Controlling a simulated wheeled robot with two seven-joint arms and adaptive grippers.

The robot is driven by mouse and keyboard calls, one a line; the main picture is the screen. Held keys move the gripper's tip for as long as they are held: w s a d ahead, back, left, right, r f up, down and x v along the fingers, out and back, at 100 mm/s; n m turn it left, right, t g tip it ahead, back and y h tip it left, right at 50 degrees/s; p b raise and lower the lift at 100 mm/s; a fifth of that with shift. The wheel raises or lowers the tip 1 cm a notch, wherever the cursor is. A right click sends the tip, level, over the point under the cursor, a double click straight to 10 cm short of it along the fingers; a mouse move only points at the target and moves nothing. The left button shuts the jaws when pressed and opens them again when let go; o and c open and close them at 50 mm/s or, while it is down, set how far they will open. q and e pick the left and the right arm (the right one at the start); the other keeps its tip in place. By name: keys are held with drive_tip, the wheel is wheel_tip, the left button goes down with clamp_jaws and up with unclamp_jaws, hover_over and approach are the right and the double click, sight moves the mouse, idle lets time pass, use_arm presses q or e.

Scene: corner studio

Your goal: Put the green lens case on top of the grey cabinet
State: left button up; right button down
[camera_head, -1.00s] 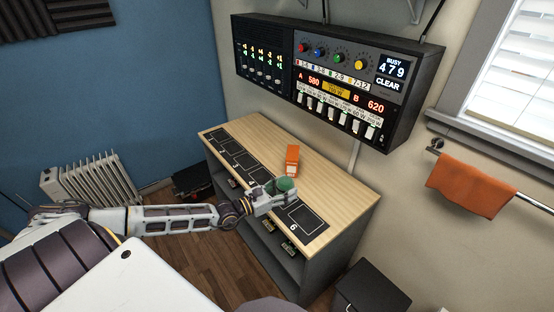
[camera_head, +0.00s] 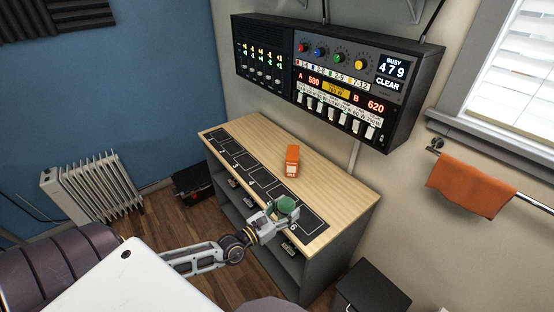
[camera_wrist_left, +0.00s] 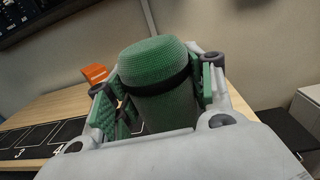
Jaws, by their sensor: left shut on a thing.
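The green lens case (camera_head: 287,204) is a rounded cylinder with a dark band around it. My left gripper (camera_head: 277,212) is shut on it and holds it over the front edge of the wood-topped shelf unit, near the mat square marked 6. In the left wrist view the case (camera_wrist_left: 160,85) sits between the green finger pads, its rounded end up. Whether it is clear of the surface is hard to tell. The dark grey cabinet (camera_head: 371,288) stands low on the floor at the lower right, its top bare. My right gripper is out of view.
An orange toy vehicle (camera_head: 292,160) stands on the wooden top (camera_head: 330,195) behind the case. A black control panel (camera_head: 335,85) hangs on the wall above. An orange towel (camera_head: 470,185) hangs at the right. A white radiator (camera_head: 95,188) stands at the left.

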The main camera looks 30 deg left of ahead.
use_arm(q)
drive_tip(key=shift+s+d+f+n+y, duration=0.15)
drive_tip(key=shift+d+n+y, duration=0.45)
drive_tip(key=shift+d+y, duration=0.35)
drive_tip(key=shift+t, duration=0.3)
drive_tip(key=shift+d+n+y, duration=0.4)
drive_tip(key=shift+n+y, duration=0.1)
drive_tip(key=shift+y, duration=0.25)
